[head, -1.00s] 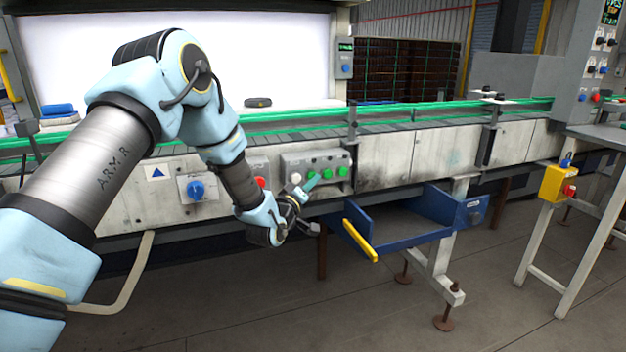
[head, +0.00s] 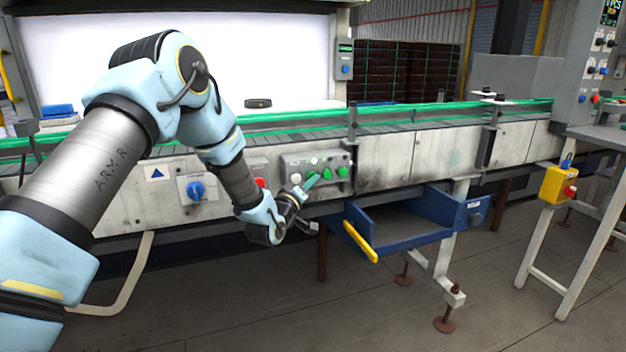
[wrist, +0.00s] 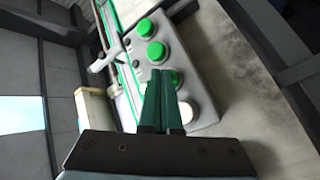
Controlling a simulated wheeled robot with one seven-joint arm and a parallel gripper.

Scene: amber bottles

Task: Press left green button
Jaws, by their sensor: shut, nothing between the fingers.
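The grey button box (head: 300,163) is on the conveyor's front panel, with a row of green buttons and a white one at the left. My gripper (head: 312,180) is shut and empty, its green fingertips at the left green button, which they mostly hide in the head view. In the wrist view the shut fingertips (wrist: 161,74) reach the left green button (wrist: 177,78) and cover part of it; I cannot tell whether they touch it. The middle green button (wrist: 155,51) and right green button (wrist: 145,28) are clear. The white button (wrist: 188,112) is beside the fingers.
A blue knob (head: 196,190) and a red button (head: 261,183) are left of the box. An open blue drawer (head: 400,232) with a yellow handle (head: 360,241) juts out below and right. A yellow box (head: 558,185) with a red button stands at far right.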

